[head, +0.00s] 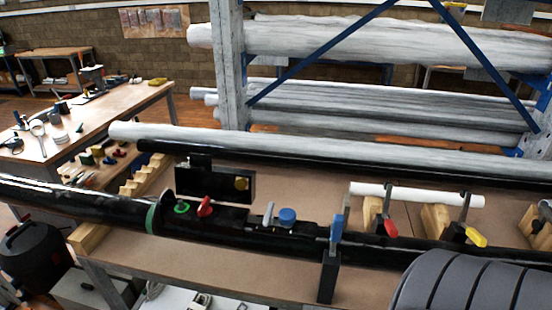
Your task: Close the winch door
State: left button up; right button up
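A long black mast tube (80,203) lies across the workbench from the left edge towards the right. A flat black panel, which looks like the winch door (215,184), stands up behind the tube with a yellow round knob (241,184) on its face. In front of it, the tube's top carries a green ring (181,207), a red lever (205,206) and a blue round cap (287,216). The panel stands upright, apart from the top of the tube; its hinge is too small to make out. Neither of my grippers is in view.
A blue-handled clamp (337,230) stands at the bench's front edge. Red- and yellow-handled clamps with wooden blocks (435,219) are at right. A dark ribbed shape (470,283) covers the lower right corner. A rack of grey tubes (390,45) stands behind. Bare bench (220,255) shows in front.

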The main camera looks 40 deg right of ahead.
aim_at(198, 178)
jog(key=z, duration=0.9)
